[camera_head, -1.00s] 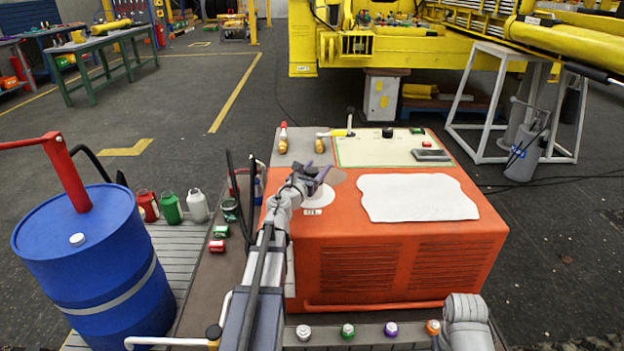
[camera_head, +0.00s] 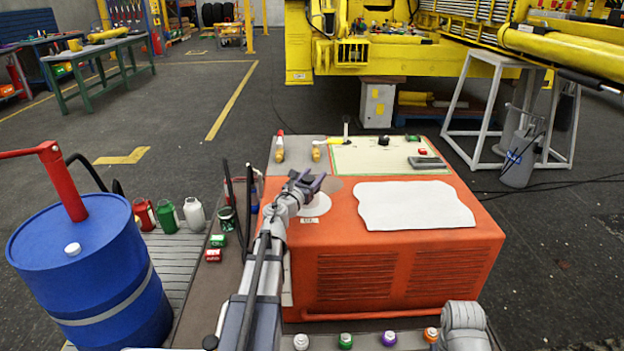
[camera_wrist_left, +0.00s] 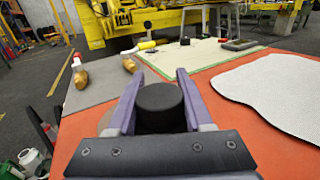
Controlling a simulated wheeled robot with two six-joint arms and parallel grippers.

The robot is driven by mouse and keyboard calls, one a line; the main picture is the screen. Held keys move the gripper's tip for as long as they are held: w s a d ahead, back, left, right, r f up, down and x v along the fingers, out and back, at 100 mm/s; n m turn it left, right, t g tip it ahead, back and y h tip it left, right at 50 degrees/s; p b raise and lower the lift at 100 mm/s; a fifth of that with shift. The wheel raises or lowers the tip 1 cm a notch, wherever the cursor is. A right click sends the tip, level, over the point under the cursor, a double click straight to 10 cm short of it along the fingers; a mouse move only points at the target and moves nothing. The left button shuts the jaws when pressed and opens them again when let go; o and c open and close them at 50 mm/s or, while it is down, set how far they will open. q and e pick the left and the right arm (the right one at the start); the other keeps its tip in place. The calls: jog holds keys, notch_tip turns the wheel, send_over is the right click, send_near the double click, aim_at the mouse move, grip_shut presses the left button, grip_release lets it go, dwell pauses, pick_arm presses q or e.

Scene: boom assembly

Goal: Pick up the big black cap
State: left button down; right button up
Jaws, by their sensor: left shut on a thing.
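The big black cap (camera_wrist_left: 160,106) shows in the left wrist view as a dark round piece with a flat top. It sits between the two purple fingers of my left gripper (camera_wrist_left: 160,76), which are shut on it. In the head view my left gripper (camera_head: 312,182) is over the back left part of the orange machine box (camera_head: 400,254). The cap cannot be made out there, and the wrist view does not show whether its underside touches anything. My right gripper is out of the head view.
A smaller black knob (camera_head: 383,141) and a grey tray (camera_head: 427,162) are on the pale panel behind. A white sheet (camera_head: 415,205) lies on the orange box. A blue drum (camera_head: 85,265) and several jars (camera_head: 168,216) stand left. Several coloured caps (camera_head: 346,341) line the front edge.

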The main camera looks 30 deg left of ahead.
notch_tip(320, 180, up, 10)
jog(key=p, duration=0.9)
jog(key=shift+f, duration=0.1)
